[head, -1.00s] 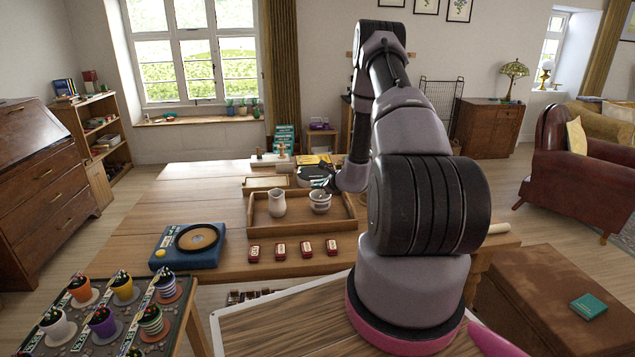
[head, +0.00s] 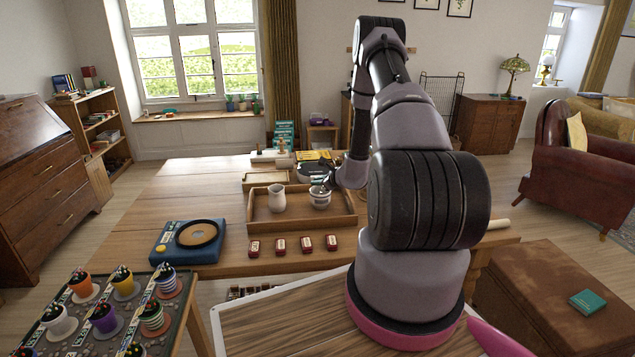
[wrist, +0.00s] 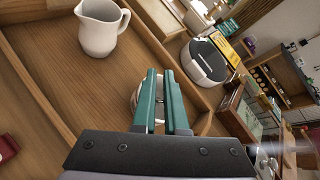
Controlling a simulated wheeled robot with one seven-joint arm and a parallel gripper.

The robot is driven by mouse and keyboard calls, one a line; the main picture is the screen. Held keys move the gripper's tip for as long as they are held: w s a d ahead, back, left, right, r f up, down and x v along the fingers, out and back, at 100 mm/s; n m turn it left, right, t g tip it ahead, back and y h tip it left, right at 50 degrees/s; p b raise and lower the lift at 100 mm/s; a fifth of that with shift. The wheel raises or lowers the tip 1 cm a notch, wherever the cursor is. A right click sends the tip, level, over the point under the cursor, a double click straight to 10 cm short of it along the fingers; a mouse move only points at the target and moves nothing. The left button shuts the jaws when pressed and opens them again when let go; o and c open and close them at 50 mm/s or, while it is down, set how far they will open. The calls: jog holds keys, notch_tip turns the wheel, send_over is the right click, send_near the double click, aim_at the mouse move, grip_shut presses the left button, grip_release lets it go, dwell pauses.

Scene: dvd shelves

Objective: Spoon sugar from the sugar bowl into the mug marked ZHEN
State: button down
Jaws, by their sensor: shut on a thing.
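The sugar bowl (head: 320,197) is a small white pot in the right part of a wooden tray. In the wrist view its pale rim (wrist: 134,101) shows behind my fingers, which hide most of it. My gripper (head: 326,184) is at the top of the bowl. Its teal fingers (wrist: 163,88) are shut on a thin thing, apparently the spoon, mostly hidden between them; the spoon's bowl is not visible.
The wooden tray (head: 262,226) also holds a cream jug (head: 277,198), left of the bowl. Several small red boxes (head: 279,246) lie in front. A blue scale-like device (head: 187,241) is to the left. A round grey-and-white container (wrist: 205,62) stands beyond the tray.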

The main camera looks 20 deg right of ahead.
jog(key=shift+f, duration=0.75)
dwell(1.2)
notch_tip(320, 180, up, 7)
dwell(0.9)
jog(key=shift+r, duration=0.1)
dwell(0.5)
